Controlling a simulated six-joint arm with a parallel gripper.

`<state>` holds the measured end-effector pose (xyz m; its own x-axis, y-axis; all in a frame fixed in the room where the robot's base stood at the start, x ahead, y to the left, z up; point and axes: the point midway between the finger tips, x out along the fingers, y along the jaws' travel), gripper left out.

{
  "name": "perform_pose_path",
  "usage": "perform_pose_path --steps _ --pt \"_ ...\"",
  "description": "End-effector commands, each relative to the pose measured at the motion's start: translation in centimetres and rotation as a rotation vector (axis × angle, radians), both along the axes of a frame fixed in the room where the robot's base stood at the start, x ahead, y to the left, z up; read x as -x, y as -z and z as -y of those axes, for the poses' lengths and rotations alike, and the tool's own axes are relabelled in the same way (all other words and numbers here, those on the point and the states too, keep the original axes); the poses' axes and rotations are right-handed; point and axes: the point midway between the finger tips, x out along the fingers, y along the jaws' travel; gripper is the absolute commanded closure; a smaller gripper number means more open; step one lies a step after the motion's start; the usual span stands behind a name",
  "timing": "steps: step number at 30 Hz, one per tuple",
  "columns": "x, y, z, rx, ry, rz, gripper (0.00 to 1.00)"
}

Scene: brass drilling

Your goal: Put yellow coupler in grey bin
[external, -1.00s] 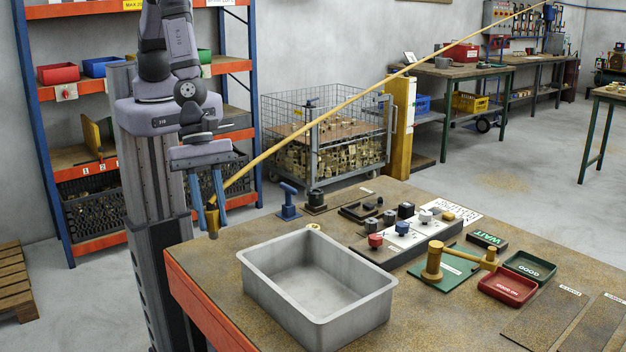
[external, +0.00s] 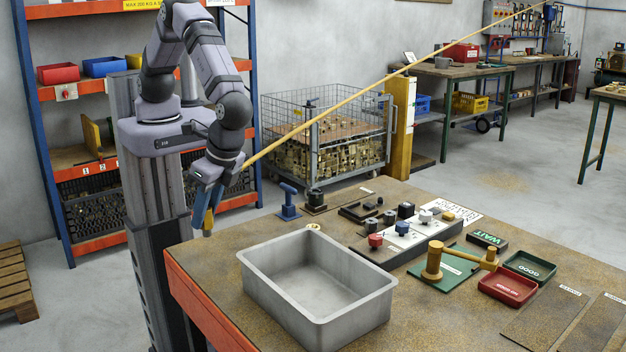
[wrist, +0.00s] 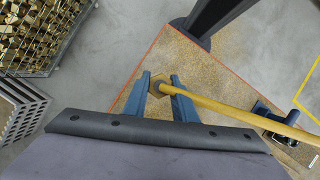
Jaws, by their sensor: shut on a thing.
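The yellow coupler (external: 208,219) is a small brass-yellow piece between the fingers of my gripper (external: 206,212), beside the left corner of the bench. It also shows between the blue fingers in the wrist view (wrist: 158,87). My gripper is shut on it. A long yellow line (external: 330,126) runs from the coupler up to the right across the room, and from the fingers to the right in the wrist view. The grey bin (external: 275,292) is an open, empty rectangular tub at the bench's near left, to the right of my gripper.
The workbench (external: 440,325) holds a grey switch block (external: 395,243), a wooden mallet (external: 436,262), a red tray (external: 508,287) and a green tray (external: 530,266) right of the bin. A blue stand (external: 288,203) is behind it. A wire cage (external: 330,130) stands farther back.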

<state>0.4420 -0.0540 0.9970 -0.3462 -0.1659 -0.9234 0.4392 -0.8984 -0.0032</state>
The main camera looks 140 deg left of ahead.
Motion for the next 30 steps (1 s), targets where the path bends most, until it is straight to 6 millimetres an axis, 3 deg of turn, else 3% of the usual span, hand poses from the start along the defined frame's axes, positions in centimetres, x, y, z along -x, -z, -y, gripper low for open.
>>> perform_pose_path --steps 4,13,23,30 --pt "0.8 -0.1 -2.4 0.0 0.21 0.001 1.0" --pt "1.7 -0.8 -5.6 0.002 0.464 0.001 1.0" --pt "-2.1 -0.5 -6.1 0.002 0.161 0.004 1.0" --pt "-6.9 -0.8 -7.3 0.003 -0.237 0.004 1.0"
